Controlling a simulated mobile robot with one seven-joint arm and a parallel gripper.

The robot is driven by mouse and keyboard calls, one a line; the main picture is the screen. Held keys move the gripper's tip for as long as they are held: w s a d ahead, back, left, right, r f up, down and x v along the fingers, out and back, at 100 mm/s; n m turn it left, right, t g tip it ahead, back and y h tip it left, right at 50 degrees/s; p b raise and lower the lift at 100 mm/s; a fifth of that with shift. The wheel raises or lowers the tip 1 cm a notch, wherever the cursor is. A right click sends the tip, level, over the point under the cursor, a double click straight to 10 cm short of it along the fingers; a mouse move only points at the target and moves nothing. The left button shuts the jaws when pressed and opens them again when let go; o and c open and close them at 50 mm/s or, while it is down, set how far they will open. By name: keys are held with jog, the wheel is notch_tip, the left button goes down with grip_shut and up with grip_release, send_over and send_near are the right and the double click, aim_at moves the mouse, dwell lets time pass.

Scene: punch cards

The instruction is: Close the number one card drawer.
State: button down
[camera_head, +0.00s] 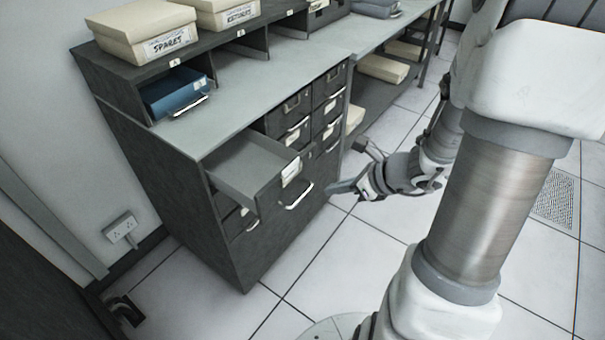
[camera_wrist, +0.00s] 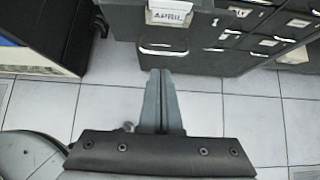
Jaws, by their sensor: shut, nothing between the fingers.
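A grey card drawer (camera_head: 245,162) stands pulled out of the dark cabinet (camera_head: 180,185) at its upper left in the head view. Its front has a white label and a silver handle (camera_head: 297,197). In the wrist view a label reading "APRIL" (camera_wrist: 169,17) is at the top, with a silver handle (camera_wrist: 163,50) below it. I cannot read a number on the open drawer's front. My gripper (camera_head: 341,187) is shut and empty, to the right of the open drawer's front and apart from it. In the wrist view its fingers (camera_wrist: 160,75) point toward the cabinet front.
Other drawers (camera_head: 297,130) in the cabinet look closed. A blue tray (camera_head: 172,97) sticks out of a cubby above the worktop (camera_head: 240,85). Cream boxes (camera_head: 143,32) stand on top. Tiled floor (camera_head: 345,245) in front of the cabinet is clear.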

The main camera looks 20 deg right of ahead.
aim_at(288, 190)
jog(key=shift+w+a+f+b, duration=0.55)
jog(key=shift+w+a+f, duration=0.55)
jog(key=shift+w, duration=0.3)
jog(key=shift+w+a+f+b, duration=0.55)
jog(key=shift+w+a+f, duration=0.5)
jog(key=shift+w, duration=0.4)
jog(key=shift+w+a+f+b, duration=0.55)
jog(key=shift+w+a+f, duration=0.5)
jog(key=shift+w, duration=0.35)
jog(key=w+a, duration=0.3)
jog(key=w, duration=0.2)
jog(key=w+a+p, duration=0.1)
jog(key=w+a, duration=0.3)
jog(key=w, duration=0.1)
jog(key=w+a, duration=0.4)
jog(key=w, duration=0.1)
jog(key=shift+w+a, duration=0.2)
jog(key=shift+w, duration=0.05)
jog(key=shift+w+a+r, duration=0.1)
jog(key=shift+w+r, duration=0.05)
